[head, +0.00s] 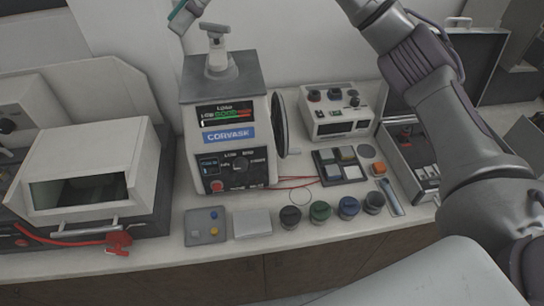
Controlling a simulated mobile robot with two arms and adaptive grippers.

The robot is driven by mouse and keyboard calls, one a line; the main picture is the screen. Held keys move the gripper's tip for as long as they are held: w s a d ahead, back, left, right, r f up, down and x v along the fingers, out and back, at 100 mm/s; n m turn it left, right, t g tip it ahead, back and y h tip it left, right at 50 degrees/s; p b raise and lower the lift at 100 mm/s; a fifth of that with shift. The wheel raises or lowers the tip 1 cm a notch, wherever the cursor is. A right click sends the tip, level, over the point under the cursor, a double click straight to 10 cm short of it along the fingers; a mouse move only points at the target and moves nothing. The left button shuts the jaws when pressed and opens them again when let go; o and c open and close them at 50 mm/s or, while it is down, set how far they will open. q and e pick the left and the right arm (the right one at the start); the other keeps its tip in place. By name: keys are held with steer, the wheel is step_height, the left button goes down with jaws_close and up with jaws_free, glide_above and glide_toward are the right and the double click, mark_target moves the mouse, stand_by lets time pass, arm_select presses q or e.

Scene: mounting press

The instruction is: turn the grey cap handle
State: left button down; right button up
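The white mounting press (230,155) stands on the bench left of centre, with a dark grey top, a blue CORVASK label and a dial below it. The grey cap handle (215,30) is a T-shaped bar on a short post on the cap (219,66) at the press top. My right arm reaches in from the right and leaves the picture at the top. Part of my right gripper (186,16), with a teal pad, shows at the top edge, just above and left of the handle, seemingly apart from it. Its opening is cut off. My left gripper is out of view.
A white machine with a window (85,175) stands left. A white control box (336,112), a tray of blocks (340,167) and an open case (415,160) are on the right. Several dark jars (320,211) line the front. A red cable (290,184) lies beside the press.

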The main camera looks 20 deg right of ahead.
steer(key=s+a+f+m+y, duration=0.1)
steer(key=s+a+m+y, duration=0.2)
steer(key=a+y, duration=0.5)
steer(key=w+d+f+m+t+h, duration=0.2)
steer(key=d+f+m+t+h, duration=0.35)
steer(key=m+t, duration=0.85)
steer(key=w+d+f+m+t+h, duration=0.2)
steer(key=d+f+m+t+h, duration=0.35)
steer(key=m, duration=1.35)
steer(key=s+d+f+m+g+h, duration=0.2)
steer(key=s+d+f+m+h, duration=0.1)
steer(key=f, duration=0.6)
steer(key=s+d+f+m+g+h, duration=0.2)
steer(key=s+d+f+m+h, duration=0.1)
steer(key=f+m, duration=0.4)
steer(key=shift+s+d+f+g, duration=0.35)
steer(key=shift+s+d+f, duration=0.35)
steer(key=shift+d+f, duration=0.75)
